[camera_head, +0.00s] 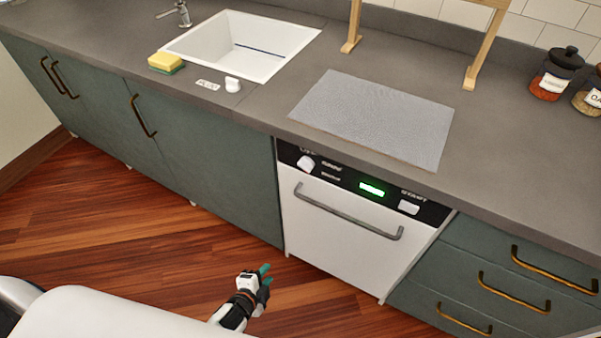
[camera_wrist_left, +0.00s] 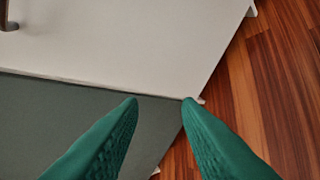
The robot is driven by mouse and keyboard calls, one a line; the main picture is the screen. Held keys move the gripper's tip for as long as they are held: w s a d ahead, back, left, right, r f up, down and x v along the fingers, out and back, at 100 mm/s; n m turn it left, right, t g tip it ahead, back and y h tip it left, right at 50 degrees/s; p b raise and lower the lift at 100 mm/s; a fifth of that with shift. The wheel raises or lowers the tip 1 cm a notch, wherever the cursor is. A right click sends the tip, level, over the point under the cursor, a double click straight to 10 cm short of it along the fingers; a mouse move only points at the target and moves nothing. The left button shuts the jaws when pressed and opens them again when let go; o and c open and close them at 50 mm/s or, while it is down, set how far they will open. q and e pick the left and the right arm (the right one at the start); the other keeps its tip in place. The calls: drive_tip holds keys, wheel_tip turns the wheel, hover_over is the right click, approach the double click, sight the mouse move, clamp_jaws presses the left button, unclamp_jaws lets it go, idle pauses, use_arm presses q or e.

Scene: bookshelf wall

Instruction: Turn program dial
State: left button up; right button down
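The program dial (camera_head: 306,163) is a white knob at the left end of the black control panel (camera_head: 335,172) on the white dishwasher (camera_head: 335,232). A green lit display (camera_head: 372,188) and a white button (camera_head: 408,207) sit further right on the panel. My left gripper (camera_head: 265,275) is low in front of the dishwasher, below and left of the dial and apart from it. In the left wrist view its green fingers (camera_wrist_left: 160,100) are spread with nothing between them, facing the dishwasher's white front and the green cabinet. The dial is not in the wrist view. My right gripper is not in view.
A grey handle bar (camera_head: 348,212) crosses the dishwasher door below the panel. The countertop (camera_head: 270,110) overhangs above, with a grey mat (camera_head: 375,118), sink (camera_head: 242,45) and sponge (camera_head: 166,62). Drawers with brass handles (camera_head: 513,290) stand at right. The wood floor is clear.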

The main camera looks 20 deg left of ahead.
use_arm(q)
drive_tip(key=w+d+r+m+t+h, duration=0.1)
drive_tip(key=w+r+m+t, duration=0.4)
drive_tip(key=r, duration=0.9)
drive_tip(key=m+t+h, duration=0.2)
drive_tip(key=m, duration=0.4)
approach(303, 169)
drive_tip(key=x, duration=0.8)
drive_tip(key=shift+w+d+p, duration=0.1)
drive_tip(key=shift+w+p, duration=0.1)
drive_tip(key=shift+p, duration=0.15)
clamp_jaws()
